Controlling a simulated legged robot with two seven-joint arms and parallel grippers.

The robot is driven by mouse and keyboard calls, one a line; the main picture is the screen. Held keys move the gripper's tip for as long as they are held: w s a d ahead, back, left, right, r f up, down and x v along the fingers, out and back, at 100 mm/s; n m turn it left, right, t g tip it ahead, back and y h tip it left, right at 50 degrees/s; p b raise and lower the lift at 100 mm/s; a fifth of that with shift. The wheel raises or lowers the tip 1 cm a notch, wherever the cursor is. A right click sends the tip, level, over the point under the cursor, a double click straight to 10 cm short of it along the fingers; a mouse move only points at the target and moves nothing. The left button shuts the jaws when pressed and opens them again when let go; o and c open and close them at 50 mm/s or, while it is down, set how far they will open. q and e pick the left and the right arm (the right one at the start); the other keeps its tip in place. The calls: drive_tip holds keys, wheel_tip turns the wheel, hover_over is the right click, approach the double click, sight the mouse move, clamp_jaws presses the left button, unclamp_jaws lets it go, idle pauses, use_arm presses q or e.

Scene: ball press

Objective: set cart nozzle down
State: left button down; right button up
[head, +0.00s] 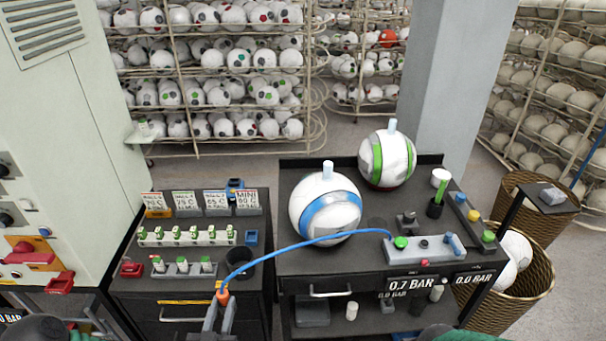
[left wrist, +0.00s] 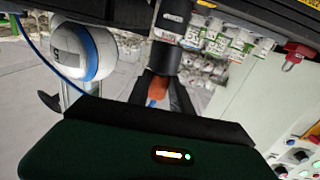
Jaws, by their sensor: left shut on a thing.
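The orange cart nozzle (head: 222,296) sits at the end of a blue hose (head: 300,241) that arcs to a grey gauge block (head: 430,249) on the right cart. My left gripper (head: 218,308) is shut on the nozzle, over the front of the left cart. The left wrist view also shows the orange nozzle (left wrist: 157,86) between the dark fingers, close to a dark cylinder. Its tip is hidden. My right gripper's fingers are not visible.
A blue-striped ball (head: 325,208) and a green-striped ball (head: 385,163) stand on the right cart (head: 300,262), each with a pale piece on top. A black cup (head: 245,264), a rack of green-marked vials (head: 187,236) and label cards (head: 215,202) are on the left cart. Wicker baskets (head: 535,290) stand right.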

use_arm(q)
drive_tip(key=shift+w+r+y, duration=0.1)
drive_tip(key=shift+r+y, duration=0.1)
drive_tip(key=shift+y, duration=0.1)
drive_tip(key=shift+a+f+n, duration=0.15)
drive_tip(key=shift+a+n, duration=0.15)
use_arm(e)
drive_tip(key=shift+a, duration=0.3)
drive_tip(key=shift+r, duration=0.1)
use_arm(q)
drive_tip(key=shift+d, duration=0.2)
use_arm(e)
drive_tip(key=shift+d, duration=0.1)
